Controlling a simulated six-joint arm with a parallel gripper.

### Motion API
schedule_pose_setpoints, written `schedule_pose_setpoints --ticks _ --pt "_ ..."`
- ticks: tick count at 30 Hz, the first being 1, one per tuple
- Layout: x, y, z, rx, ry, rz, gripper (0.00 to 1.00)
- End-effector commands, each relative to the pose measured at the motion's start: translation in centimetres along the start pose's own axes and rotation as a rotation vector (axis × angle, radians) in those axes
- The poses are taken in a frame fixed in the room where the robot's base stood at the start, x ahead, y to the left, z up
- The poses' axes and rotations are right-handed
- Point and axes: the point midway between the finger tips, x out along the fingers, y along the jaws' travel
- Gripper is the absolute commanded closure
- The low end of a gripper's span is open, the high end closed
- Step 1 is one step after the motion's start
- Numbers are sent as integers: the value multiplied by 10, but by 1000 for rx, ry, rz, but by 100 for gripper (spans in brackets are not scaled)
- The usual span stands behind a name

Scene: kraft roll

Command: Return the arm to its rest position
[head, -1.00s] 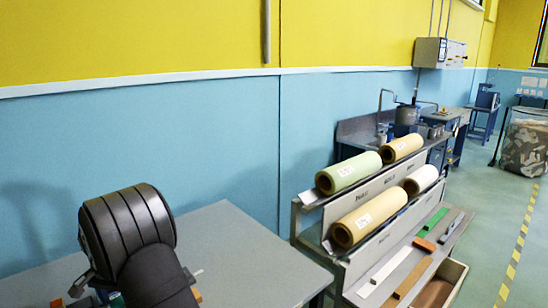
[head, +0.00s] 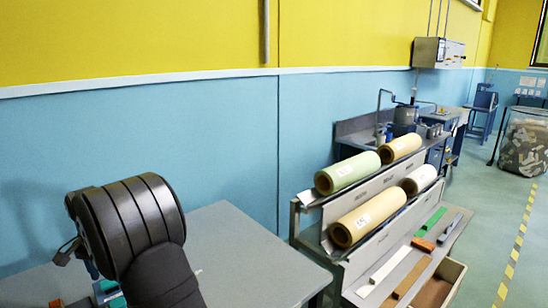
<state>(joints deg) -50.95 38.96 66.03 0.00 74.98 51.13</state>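My black arm (head: 130,225) rises at the lower left of the head view, in front of the grey table. A small dark part at the arm's far end (head: 66,252) peeks out on its left side. The fingers cannot be made out, so whether my gripper is open, shut or holding anything does not show. The grey table (head: 235,255) is bare to the right of the arm.
A grey rack right of the table holds a green roll (head: 347,173), a tan roll (head: 368,217), another tan roll (head: 400,146) and a white roll (head: 419,180). Coloured blocks lie on its lower shelf. Small items (head: 108,292) lie partly hidden behind my arm.

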Motion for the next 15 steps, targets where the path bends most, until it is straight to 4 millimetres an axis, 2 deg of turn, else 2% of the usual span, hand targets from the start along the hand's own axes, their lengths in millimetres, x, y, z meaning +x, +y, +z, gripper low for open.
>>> schedule_pose_setpoints --ticks 1,11,15 --pt "-12 0 0 0 3 -4 39" --pt "-77 0 0 0 3 -4 39" --pt "-47 1 1 0 -3 4 39"
